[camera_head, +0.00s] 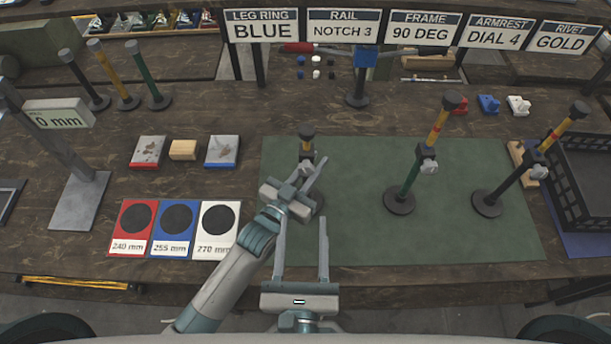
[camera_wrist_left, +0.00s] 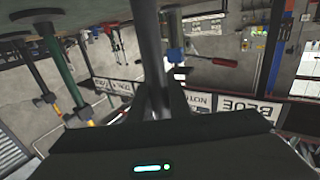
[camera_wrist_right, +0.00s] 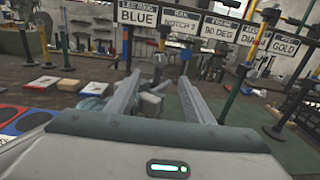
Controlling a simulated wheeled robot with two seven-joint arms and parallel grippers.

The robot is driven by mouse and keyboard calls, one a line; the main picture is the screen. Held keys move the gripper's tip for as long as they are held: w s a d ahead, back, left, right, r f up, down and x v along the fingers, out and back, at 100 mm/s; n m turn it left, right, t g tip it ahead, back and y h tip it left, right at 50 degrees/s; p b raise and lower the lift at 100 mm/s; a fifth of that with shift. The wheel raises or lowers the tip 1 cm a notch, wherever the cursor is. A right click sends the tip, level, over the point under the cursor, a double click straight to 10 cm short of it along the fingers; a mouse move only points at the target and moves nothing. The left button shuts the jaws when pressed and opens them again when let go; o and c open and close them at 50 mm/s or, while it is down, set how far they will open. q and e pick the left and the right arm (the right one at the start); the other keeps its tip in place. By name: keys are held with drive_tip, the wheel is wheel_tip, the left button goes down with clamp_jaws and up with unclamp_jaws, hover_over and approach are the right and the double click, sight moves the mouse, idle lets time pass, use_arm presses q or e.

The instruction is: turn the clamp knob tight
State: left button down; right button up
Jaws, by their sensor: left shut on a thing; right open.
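In the left wrist view a dark pole (camera_wrist_left: 151,45) runs between the fingers. My right gripper (camera_head: 303,220) is open and empty, in front of and below the left one, fingers pointing away from me. Two other posts carry clamps with grey knobs, one in the middle (camera_head: 429,166) and one at the right (camera_head: 540,172).
A black crate (camera_head: 590,215) stands at the right. Red, blue and white size cards (camera_head: 173,250) lie left of the mat, with small blocks (camera_head: 183,150) behind. A gauge stand (camera_head: 78,210) is at far left. Signs (camera_head: 420,29) stand behind. The mat's front middle is clear.

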sight(306, 173)
drive_tip(key=w, duration=1.1)
drive_tip(key=shift+w+d, duration=0.25)
drive_tip(key=shift+w, duration=0.15)
drive_tip(key=c, duration=1.1)
drive_tip(key=shift+o, duration=0.2)
drive_tip(key=shift+m, duration=0.9)
drive_tip(key=o, duration=1.1)
drive_tip(key=shift+c, duration=0.2)
